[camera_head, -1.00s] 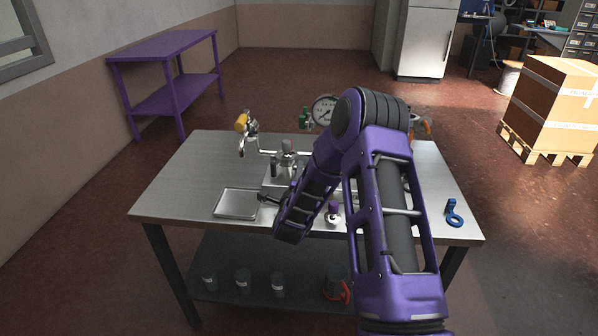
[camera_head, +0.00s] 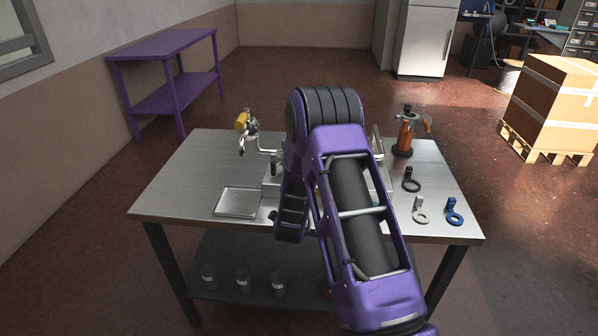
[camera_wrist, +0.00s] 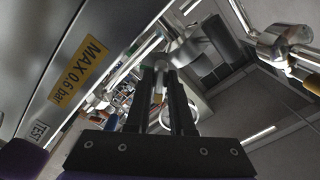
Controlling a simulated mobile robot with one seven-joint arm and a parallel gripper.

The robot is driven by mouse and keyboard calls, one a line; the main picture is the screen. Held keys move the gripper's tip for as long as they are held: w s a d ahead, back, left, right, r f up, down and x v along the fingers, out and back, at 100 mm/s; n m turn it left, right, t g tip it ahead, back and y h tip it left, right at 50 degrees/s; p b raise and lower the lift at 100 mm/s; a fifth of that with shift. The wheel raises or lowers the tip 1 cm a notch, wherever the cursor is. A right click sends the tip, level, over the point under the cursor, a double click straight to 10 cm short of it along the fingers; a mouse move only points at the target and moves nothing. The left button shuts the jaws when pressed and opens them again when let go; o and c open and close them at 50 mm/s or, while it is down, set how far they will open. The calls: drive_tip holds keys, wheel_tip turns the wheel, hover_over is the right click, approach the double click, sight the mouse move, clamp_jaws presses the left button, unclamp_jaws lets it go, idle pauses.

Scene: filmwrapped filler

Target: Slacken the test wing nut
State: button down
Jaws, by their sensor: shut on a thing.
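In the wrist view my gripper (camera_wrist: 161,68) has its two dark fingers close together, closed on a small pale metal piece (camera_wrist: 160,78) between the tips. It appears to be the test wing nut, but its shape is mostly hidden by the fingers. A grey plate at the left bears a "TEST" label (camera_wrist: 39,129) and a yellow "MAX 0.6 bar" label (camera_wrist: 77,70). In the head view my arm covers the middle of the bench, hiding my gripper and most of the metal apparatus. A yellow-handled valve (camera_head: 241,121) shows left of the arm.
The steel bench (camera_head: 185,180) holds an empty shallow tray (camera_head: 237,202) at front left. At right are black (camera_head: 411,184), grey (camera_head: 420,215) and blue (camera_head: 453,214) ring-ended pieces and an orange-and-black device (camera_head: 405,138). In the wrist view, metal pipework (camera_wrist: 278,42) is at upper right.

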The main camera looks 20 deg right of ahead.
drive_tip(key=n, duration=0.5)
drive_tip(key=shift+d+f, duration=0.1)
idle(0.4)
drive_tip(key=c, duration=0.8)
unclamp_jaws()
drive_tip(key=shift+s, duration=0.1)
drive_tip(key=v, duration=1.7)
drive_tip(key=shift+s, duration=0.2)
